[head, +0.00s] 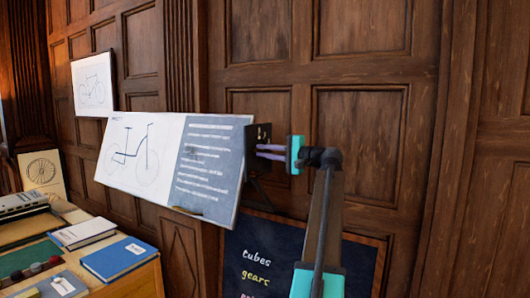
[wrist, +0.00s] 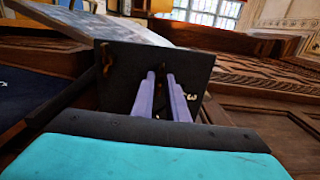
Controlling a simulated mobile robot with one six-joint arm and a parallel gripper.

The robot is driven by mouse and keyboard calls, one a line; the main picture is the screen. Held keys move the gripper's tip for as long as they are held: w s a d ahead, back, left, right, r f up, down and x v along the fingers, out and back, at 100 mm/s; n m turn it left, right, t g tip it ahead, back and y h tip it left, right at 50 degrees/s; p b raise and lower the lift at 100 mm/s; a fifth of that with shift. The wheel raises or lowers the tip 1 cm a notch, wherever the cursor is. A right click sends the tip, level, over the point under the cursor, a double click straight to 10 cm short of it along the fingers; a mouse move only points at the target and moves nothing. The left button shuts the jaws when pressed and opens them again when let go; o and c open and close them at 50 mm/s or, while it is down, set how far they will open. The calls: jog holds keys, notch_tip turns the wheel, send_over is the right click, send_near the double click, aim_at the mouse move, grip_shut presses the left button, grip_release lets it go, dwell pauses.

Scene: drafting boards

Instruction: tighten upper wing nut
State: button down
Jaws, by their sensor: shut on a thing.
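A black plate (head: 258,135) stands at the right edge of the tilted drafting board (head: 150,160). It fills the middle of the wrist view (wrist: 130,85), face on. My gripper (head: 258,151), with two purple fingers on a teal and black body, reaches left to this plate. In the wrist view the fingertips (wrist: 161,74) are close together at the plate, shut on the upper wing nut, which they hide. A small brass-coloured part (wrist: 105,60) shows on the plate left of the fingers, apart from them; its exact shape is unclear.
A dark chalkboard (head: 300,250) with lettering hangs below my arm. A desk at the lower left holds a blue book (head: 120,258) and other items. Wood panelling (head: 360,130) backs everything.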

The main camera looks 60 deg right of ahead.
jog(key=c, duration=1.7)
grip_release()
jog(key=shift+c, duration=0.2)
jog(key=s+b, duration=0.3)
jog(key=s, duration=1.1)
jog(key=shift+b, duration=0.35)
jog(key=shift+w, duration=0.1)
